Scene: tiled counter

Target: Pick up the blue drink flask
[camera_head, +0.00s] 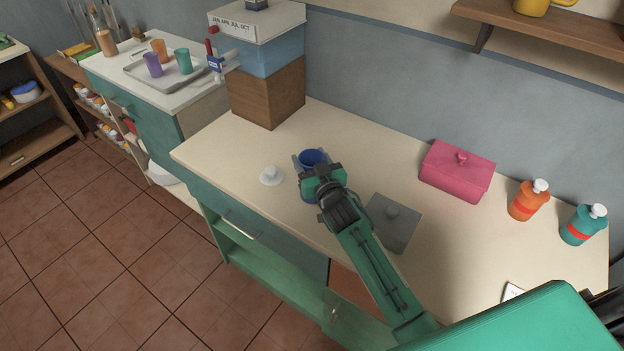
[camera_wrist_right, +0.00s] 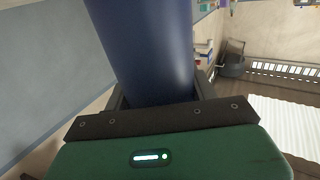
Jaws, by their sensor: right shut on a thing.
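The blue drink flask (camera_head: 313,158) stands on the counter in the head view, left of the counter's middle. Its open round top shows above my right gripper (camera_head: 311,178), which hides much of its body. In the right wrist view the flask (camera_wrist_right: 145,45) fills the upper middle as a dark blue cylinder between the fingers. My right gripper (camera_wrist_right: 158,100) is shut on it. I cannot tell whether its base touches the counter. A white lid-like piece with a knob (camera_head: 271,175) lies on the counter left of the flask. My left gripper is not in view.
A pink box (camera_head: 457,171), an orange bottle (camera_head: 528,200) and a teal bottle (camera_head: 583,225) stand further right. A wooden block under a blue box (camera_head: 267,92) stands behind left.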

